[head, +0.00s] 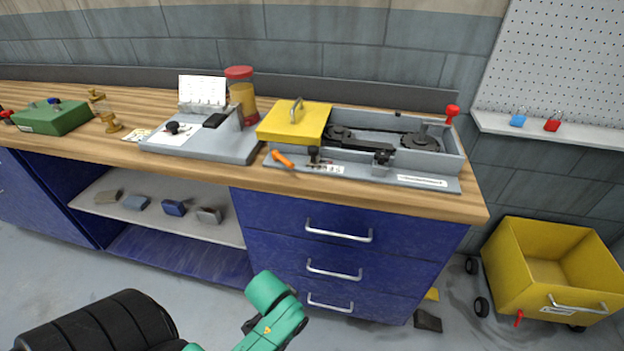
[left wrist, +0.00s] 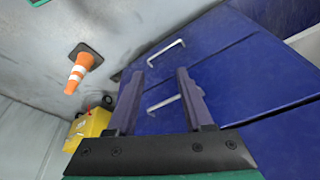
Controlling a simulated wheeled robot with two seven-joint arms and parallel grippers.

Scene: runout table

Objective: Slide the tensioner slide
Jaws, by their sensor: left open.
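A grey belt unit (head: 453,162) sits on the right part of the workbench. A black belt (head: 375,135) runs around two dark pulleys inside it, and a yellow cover (head: 293,123) hides its left end. An orange handle (head: 283,159) sticks out at the front left, and a red knob (head: 452,112) stands at the back right. My left gripper (left wrist: 159,75) is open and empty, in front of the blue drawers, apart from the unit. My right gripper is not seen.
Blue drawers (head: 340,222) with bar handles are below the wooden benchtop (head: 210,178). A grey fixture (head: 200,147) and a red-lidded jar (head: 240,90) stand left of the unit. A yellow cart (head: 520,265) is on the floor at right. An orange cone (left wrist: 77,72) shows in the wrist view.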

